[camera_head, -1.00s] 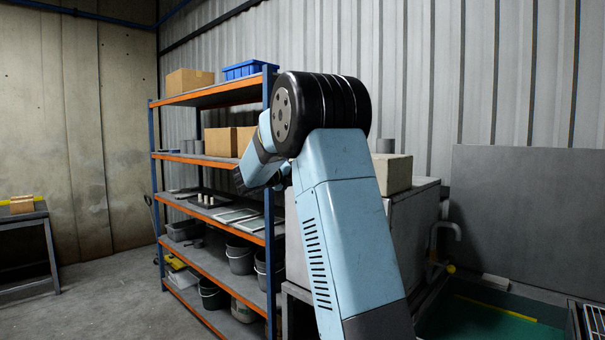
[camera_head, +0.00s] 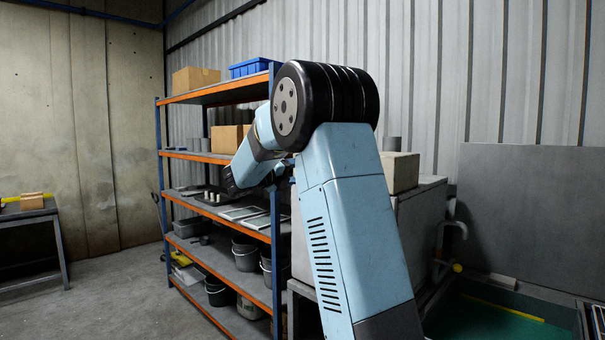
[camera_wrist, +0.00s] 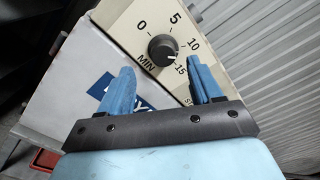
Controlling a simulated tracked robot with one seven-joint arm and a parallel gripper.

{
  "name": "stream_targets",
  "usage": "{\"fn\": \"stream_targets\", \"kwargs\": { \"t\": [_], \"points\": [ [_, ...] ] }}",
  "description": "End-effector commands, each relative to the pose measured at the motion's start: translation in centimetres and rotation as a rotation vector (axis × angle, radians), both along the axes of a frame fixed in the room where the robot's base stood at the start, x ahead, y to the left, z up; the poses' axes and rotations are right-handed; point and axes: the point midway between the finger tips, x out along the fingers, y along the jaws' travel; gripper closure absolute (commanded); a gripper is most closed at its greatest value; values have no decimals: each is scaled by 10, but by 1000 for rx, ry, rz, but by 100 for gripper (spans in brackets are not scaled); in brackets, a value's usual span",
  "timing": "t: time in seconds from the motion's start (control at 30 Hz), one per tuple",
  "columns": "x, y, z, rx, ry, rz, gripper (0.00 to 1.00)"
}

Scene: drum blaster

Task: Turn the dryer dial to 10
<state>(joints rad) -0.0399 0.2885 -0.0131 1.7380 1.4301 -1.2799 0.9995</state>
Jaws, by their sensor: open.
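The dryer dial (camera_wrist: 163,50) is a round black knob on a beige panel (camera_wrist: 125,20) in the wrist view. Numbers 0, 5, 10 and 15 and the word MIN are printed around it. A light mark on the knob seems to face the lower right, toward the 15 side; its exact setting is hard to tell. My gripper (camera_wrist: 160,68) has two blue fingers spread apart, one on each side below the dial. I cannot tell whether they touch it. In the head view the beige dryer box (camera_head: 403,172) shows behind my arm; the dial and fingers are hidden there.
An orange and blue shelf rack (camera_head: 220,165) with boxes and buckets stands close to my arm on the left. A grey cabinet (camera_head: 420,215) is under the beige box. A green-floored bin (camera_head: 490,320) lies at the lower right. Floor at the left is open.

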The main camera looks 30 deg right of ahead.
Motion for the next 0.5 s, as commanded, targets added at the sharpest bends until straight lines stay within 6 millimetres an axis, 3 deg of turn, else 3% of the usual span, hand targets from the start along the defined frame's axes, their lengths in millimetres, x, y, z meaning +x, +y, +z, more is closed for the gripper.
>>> {"fn": "stream_targets", "kwargs": {
  "t": [0.3, 0.5],
  "points": [
    [-19, 58, -1, 1, 2, 3, 36],
    [-25, 78, -2, 1, 3, 2, 36]
  ]
}}
